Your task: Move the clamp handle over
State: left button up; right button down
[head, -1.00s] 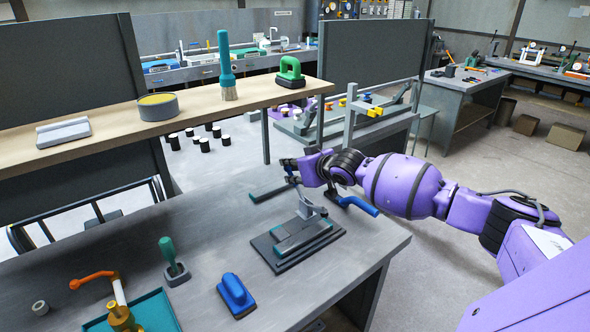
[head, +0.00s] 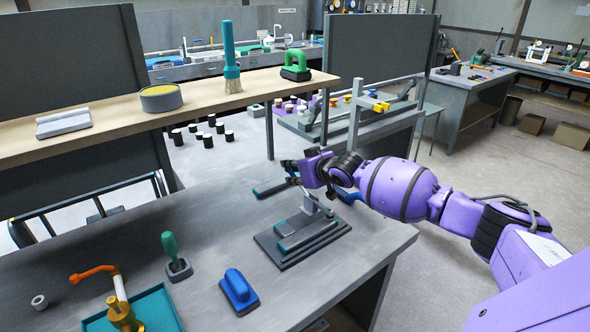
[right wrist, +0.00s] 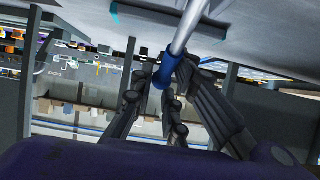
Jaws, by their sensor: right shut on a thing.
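The clamp (head: 302,238) stands on the grey bench, with a dark stepped base and a pale metal lever (head: 310,206) rising from it. My right gripper (head: 288,167) is above and behind the base. In the right wrist view, its dark fingers (right wrist: 158,98) are shut around the blue grip of the clamp handle (right wrist: 167,70). The handle's silver rod (right wrist: 188,25) runs from that grip toward the top right. In the head view the fingers and my wrist mostly hide the grip. My left gripper is in neither view.
A dark bar with a teal end (head: 270,189) lies left of the clamp. A blue-handled thing (head: 347,195) is partly hidden by my right arm. A blue block (head: 239,290), a green-handled tool (head: 174,257) and a teal tray (head: 158,308) are nearer. A shelf (head: 195,108) runs behind.

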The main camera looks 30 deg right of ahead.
jog(key=shift+w+a+f, duration=0.15)
jog(key=shift+a+f, duration=0.15)
jog(key=shift+a, duration=0.15)
jog(key=shift+w+f, duration=0.15)
jog(key=shift+f, duration=0.45)
jog(key=c, duration=1.9)
grip_release()
jog(key=shift+o, duration=1.3)
jog(key=shift+a+r, duration=0.1)
jog(key=shift+r, duration=0.05)
jog(key=shift+d, duration=0.2)
